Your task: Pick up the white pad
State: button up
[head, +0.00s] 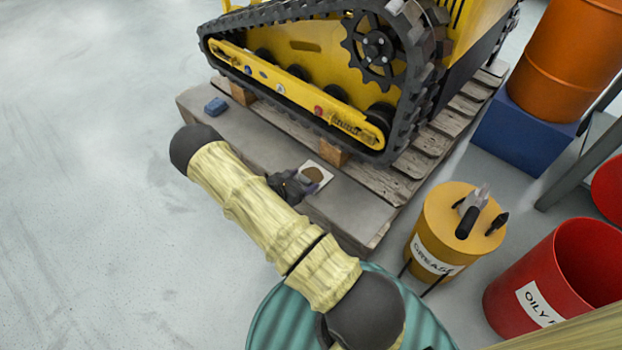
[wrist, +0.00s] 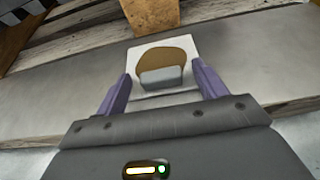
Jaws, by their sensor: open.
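The white pad (wrist: 191,47) is a flat white square with a brown round patch on it, lying on the grey ledge of the pallet. In the wrist view a small grey block shape shows over the lower part of the brown patch. The pad also shows in the head view (head: 326,171), just right of my gripper (head: 292,187). In the wrist view my gripper (wrist: 161,92) has its two purple fingers apart, one on each side of the pad's near part. I cannot tell whether the fingers touch it.
A blue block (head: 216,107) lies on the grey ledge (head: 245,137) to the left. The yellow tracked carrier (head: 300,45) stands on the wooden pallet behind the pad. A yellow grease can (head: 440,215) and a red bin (head: 520,265) stand at right. The floor at left is clear.

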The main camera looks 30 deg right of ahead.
dwell(0.3)
jog(key=c, duration=1.1)
jog(key=shift+c, duration=0.2)
jog(key=shift+r, duration=0.1)
notch_tip(320, 180, up, 10)
jog(key=p, duration=0.6)
jog(key=shift+p, duration=0.35)
